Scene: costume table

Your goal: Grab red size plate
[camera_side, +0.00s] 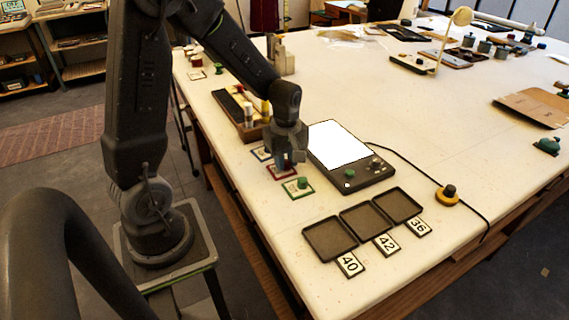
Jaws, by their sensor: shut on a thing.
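The red size plate (276,173) is a small white plate with a red border near the table's left edge. I cannot tell whether the plate is lifted off the table.
A dark device with a bright white panel (340,145) stands close at the right. Three dark trays (330,238) lie in front, with number cards 40 (349,264), 42 (386,244) and 36 (418,227). A cable crosses the right side.

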